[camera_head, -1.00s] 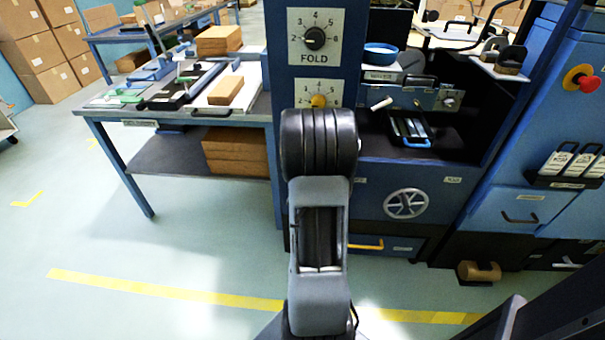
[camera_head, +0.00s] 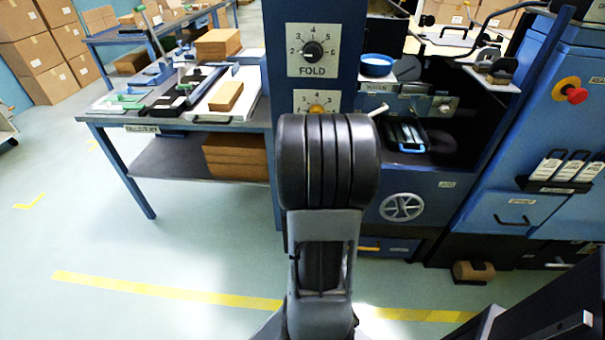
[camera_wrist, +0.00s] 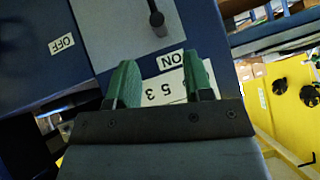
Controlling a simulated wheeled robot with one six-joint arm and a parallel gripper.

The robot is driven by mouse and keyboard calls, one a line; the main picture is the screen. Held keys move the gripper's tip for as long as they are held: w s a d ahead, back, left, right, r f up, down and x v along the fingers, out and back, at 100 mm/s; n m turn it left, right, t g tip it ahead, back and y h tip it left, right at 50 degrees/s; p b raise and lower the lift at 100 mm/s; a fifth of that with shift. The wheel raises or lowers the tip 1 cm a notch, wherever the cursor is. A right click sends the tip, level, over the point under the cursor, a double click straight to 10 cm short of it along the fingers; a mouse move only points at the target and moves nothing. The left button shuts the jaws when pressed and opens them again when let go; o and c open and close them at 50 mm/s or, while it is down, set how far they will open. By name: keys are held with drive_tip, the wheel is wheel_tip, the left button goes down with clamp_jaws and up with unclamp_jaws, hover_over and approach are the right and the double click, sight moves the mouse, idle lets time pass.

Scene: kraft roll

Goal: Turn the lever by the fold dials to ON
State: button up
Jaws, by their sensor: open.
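In the wrist view, a dark lever (camera_wrist: 156,18) with a rounded end stands over a grey-blue plate (camera_wrist: 115,30). An ON label (camera_wrist: 171,60) lies at the plate's lower edge and an OFF label (camera_wrist: 62,44) lies to the left. My gripper (camera_wrist: 160,76) is open and empty, its green fingers on either side of the ON label in the picture. The lever's end is above and beyond the fingertips; contact is not seen. Part of a dial plate (camera_wrist: 160,92) shows between the fingers. In the head view, the upper fold dial (camera_head: 313,51) is clear; my arm hides my gripper.
A lower dial (camera_head: 317,108) is partly covered by my arm. A blue bowl (camera_head: 377,65) and a handwheel (camera_head: 401,207) are to the right. A red knob (camera_head: 571,91) is on the right cabinet. A workbench (camera_head: 180,119) stands left; the floor before it is clear.

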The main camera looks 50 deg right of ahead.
drive_tip(key=p+v, duration=0.1)
drive_tip(key=v, duration=0.2)
drive_tip(key=shift+s+a+r, duration=0.15)
drive_tip(key=shift+s+r, duration=0.05)
idle(0.5)
drive_tip(key=s+a+r+n+g+y+p, duration=0.1)
drive_tip(key=s+a+n+g+y+p, duration=0.15)
drive_tip(key=s+a+g, duration=0.2)
drive_tip(key=a+r+n+t+y+p, duration=0.1)
drive_tip(key=a+r+n+y+p, duration=0.2)
drive_tip(key=a+r+n+p, duration=0.6)
drive_tip(key=a+r+p, duration=0.4)
drive_tip(key=a+r, duration=1)
drive_tip(key=a, duration=0.2)
drive_tip(key=shift+w+y, duration=0.15)
drive_tip(key=shift+y, duration=0.2)
